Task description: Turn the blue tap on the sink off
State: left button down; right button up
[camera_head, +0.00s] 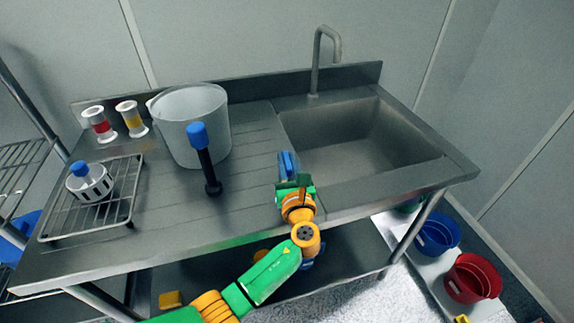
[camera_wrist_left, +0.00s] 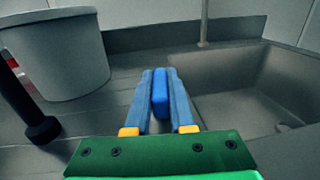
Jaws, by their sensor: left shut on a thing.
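The sink (camera_head: 350,165) has a grey curved spout (camera_head: 316,62) at its back edge. My left gripper (camera_head: 288,165) is at the left front part of the sink rim. In the left wrist view my left gripper (camera_wrist_left: 161,98) has its two blue-grey fingers close on either side of a bright blue piece (camera_wrist_left: 160,92), which looks like the blue tap handle. The gripper is shut on it. The tap's lower part is hidden by the gripper. My right gripper is not in view.
On the counter left of the sink stand a black post with a blue top (camera_head: 208,170), a translucent bucket (camera_head: 195,125), two small jars (camera_head: 130,120), and a wire rack (camera_head: 130,190) holding a blue-capped container (camera_head: 90,185). Blue (camera_head: 438,235) and red (camera_head: 472,280) tubs stand lower right.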

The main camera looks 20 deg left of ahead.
pick_arm(q)
jog(key=shift+n+g+y+b, duration=0.55)
jog(key=shift+n+y, duration=0.15)
jog(key=shift+y, duration=0.2)
jog(key=c, duration=0.8)
grip_release()
